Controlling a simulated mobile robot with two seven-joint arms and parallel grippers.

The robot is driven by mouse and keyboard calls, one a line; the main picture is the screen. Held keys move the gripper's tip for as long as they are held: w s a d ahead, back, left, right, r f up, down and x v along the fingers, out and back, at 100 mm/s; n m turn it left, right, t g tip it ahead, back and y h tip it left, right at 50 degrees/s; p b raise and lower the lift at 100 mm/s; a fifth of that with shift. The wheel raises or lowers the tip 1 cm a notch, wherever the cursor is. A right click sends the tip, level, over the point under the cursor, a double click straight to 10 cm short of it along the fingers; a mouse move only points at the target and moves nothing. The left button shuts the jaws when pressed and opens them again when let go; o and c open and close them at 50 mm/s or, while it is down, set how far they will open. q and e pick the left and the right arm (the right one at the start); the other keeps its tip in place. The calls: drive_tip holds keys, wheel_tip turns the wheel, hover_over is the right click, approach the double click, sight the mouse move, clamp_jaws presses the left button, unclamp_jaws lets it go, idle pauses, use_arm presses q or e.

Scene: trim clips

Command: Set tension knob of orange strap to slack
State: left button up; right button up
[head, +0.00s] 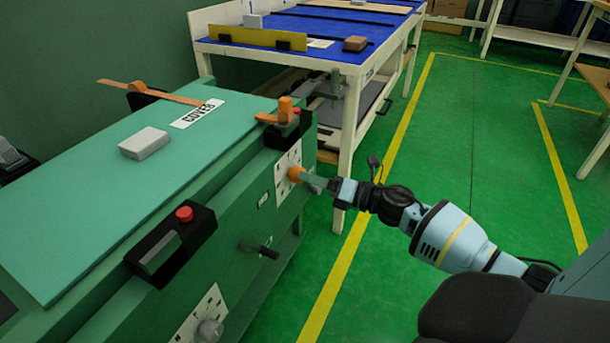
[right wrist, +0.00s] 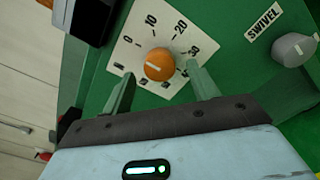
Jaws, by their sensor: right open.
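The orange tension knob (head: 295,173) sits on a pale dial plate on the green bench's end. In the right wrist view the knob (right wrist: 160,65) has a small pale mark, and the plate (right wrist: 125,55) reads 0, 10, 20 and 30; which value the mark meets is unclear. My right gripper (head: 313,182) is at the knob. In the right wrist view its open fingers (right wrist: 162,90) are on either side of the knob, with visible gaps. The orange strap (head: 165,93) lies across the bench top, with an orange piece (head: 285,110) at the near edge above the dial.
A grey knob (right wrist: 293,47) labelled SWIVEL is close to the right finger. A grey block (head: 145,143) and COVER label (head: 197,113) lie on the bench top. Green floor to the right is clear.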

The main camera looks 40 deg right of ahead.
drive_tip(key=shift+v, duration=2.1)
